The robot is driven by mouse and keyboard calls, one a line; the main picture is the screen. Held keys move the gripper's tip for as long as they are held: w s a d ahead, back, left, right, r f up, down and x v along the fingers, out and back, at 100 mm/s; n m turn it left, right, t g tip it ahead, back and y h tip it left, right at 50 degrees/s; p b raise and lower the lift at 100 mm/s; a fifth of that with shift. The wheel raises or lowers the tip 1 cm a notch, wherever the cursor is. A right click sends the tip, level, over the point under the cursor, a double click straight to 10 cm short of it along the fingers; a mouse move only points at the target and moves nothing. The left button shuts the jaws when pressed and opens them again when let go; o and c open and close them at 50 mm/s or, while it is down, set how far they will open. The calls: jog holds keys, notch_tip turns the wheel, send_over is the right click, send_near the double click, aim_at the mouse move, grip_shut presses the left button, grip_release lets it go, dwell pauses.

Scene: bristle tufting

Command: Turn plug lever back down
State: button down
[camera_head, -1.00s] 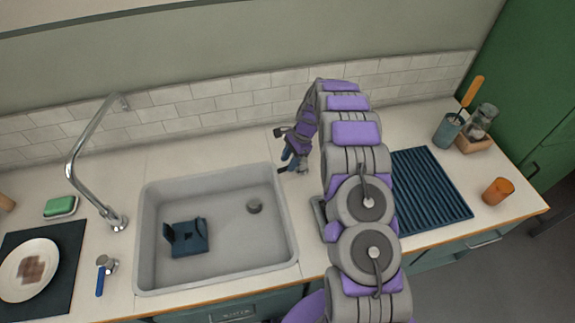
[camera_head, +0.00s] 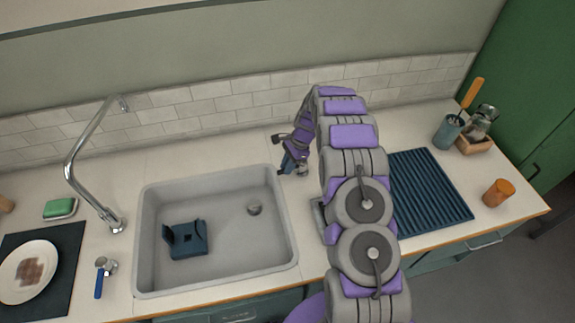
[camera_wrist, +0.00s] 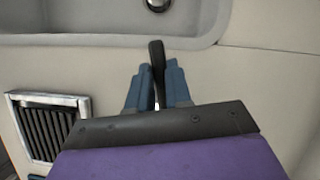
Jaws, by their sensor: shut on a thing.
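The plug lever (camera_wrist: 157,62) is a dark, slim handle on the counter just beyond the sink edge. In the wrist view it stands between the blue fingers of my gripper (camera_wrist: 157,85), which are shut on it; its lower part is partly hidden by the fingers. In the head view my gripper (camera_head: 287,164) is low at the counter, right of the sink's back right corner, and the lever shows only as a small dark bit there. The sink (camera_head: 230,270) is grey, with a round drain (camera_head: 255,209) that also shows in the wrist view (camera_wrist: 158,4).
A dark blue holder (camera_head: 187,240) lies in the sink. The tap (camera_head: 75,150) and a blue-handled valve (camera_head: 100,280) are at left, beside a plate (camera_head: 20,265). A ribbed mat (camera_head: 430,190), an orange cup (camera_head: 497,193) and a utensil pot (camera_head: 447,130) are at right.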

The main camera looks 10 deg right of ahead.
jog(key=shift+s, duration=0.1)
dwell(0.6)
jog(key=n, duration=0.1)
jog(key=s+n+p, duration=0.1)
jog(key=n+g+p, duration=0.1)
jog(key=shift+s+d+r+n+h, duration=0.2)
jog(key=shift+s+d+n+h, duration=0.1)
jog(key=shift+d+n, duration=0.1)
jog(key=n, duration=0.1)
jog(key=s+d+n+g+h+p, duration=0.1)
jog(key=n, duration=0.1)
jog(key=shift+s+d+n+p, duration=0.1)
jog(key=shift+s+n+p, duration=0.15)
jog(key=shift+n+p, duration=0.05)
jog(key=d+n, duration=0.1)
jog(key=n, duration=0.1)
jog(key=s+d+n+g+h+p, duration=0.1)
jog(key=n, duration=0.1)
jog(key=shift+d, duration=0.1)
jog(key=shift+s+d+n+h+p, duration=0.1)
jog(key=shift+d+n+h+p, duration=0.3)
jog(key=shift+n, duration=0.6)
jog(key=shift+d+n+h+p, duration=0.2)
jog(key=shift+d+n+h, duration=0.35)
jog(key=shift+n, duration=0.45)
jog(key=c, duration=1)
grip_release()
jog(key=shift+f, duration=0.15)
jog(key=shift+c, duration=0.2)
